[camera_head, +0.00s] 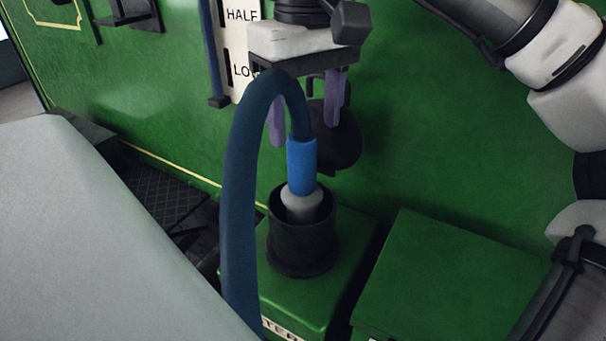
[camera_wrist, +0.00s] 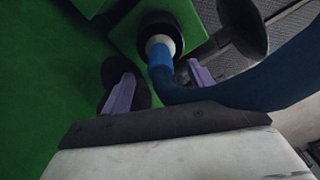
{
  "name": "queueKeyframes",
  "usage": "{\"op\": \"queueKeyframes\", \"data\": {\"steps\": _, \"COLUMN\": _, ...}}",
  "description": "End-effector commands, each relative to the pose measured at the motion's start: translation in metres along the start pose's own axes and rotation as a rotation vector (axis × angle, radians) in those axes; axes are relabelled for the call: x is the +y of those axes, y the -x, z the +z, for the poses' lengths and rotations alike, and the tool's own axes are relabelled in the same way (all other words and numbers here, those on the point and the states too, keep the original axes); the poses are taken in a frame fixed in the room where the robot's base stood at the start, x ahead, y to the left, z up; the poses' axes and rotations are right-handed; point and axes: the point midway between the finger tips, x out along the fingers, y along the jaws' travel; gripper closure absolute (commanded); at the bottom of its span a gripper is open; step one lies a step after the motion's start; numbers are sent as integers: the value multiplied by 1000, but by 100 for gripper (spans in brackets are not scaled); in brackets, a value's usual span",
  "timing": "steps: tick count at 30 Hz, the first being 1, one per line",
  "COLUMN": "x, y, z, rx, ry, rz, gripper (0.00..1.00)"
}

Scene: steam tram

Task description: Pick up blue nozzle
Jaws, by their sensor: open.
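The blue nozzle (camera_head: 302,166) stands upright with its grey tip (camera_head: 301,201) down inside a black round holder (camera_head: 302,245) on a green box. A dark blue hose (camera_head: 237,200) arches from its top and runs down to the left. My gripper (camera_head: 307,118) is open above and behind the nozzle, its two purple fingers pointing down. In the wrist view, the nozzle (camera_wrist: 160,58) shows beyond and between the fingertips of my gripper (camera_wrist: 162,75), with the hose passing in front of the right finger. The fingers do not appear to touch the nozzle.
A green panel wall (camera_head: 450,130) with a HALF label plate (camera_head: 240,40) stands behind. A second green box (camera_head: 450,280) is to the right of the holder. A dark rounded part (camera_head: 338,146) sits behind the fingers. A large grey surface (camera_head: 90,240) fills the left front.

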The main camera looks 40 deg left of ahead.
Motion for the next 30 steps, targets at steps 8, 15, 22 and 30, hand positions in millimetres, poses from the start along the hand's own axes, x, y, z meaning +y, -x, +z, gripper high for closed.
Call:
{"op": "queueKeyframes", "data": {"steps": 8, "x": 1, "y": -24, "z": -1, "rx": -1, "ry": -2, "rz": 2, "gripper": 39}}
{"op": "queueKeyframes", "data": {"steps": 15, "x": 2, "y": -55, "z": -10, "rx": -3, "ry": -2, "rz": 3, "gripper": 39}}
{"op": "queueKeyframes", "data": {"steps": 22, "x": 2, "y": -74, "z": -10, "rx": 0, "ry": -3, "rz": 2, "gripper": 39}}
{"op": "queueKeyframes", "data": {"steps": 30, "x": 1, "y": -74, "z": -10, "rx": 1, "ry": -2, "rz": 2, "gripper": 52}}
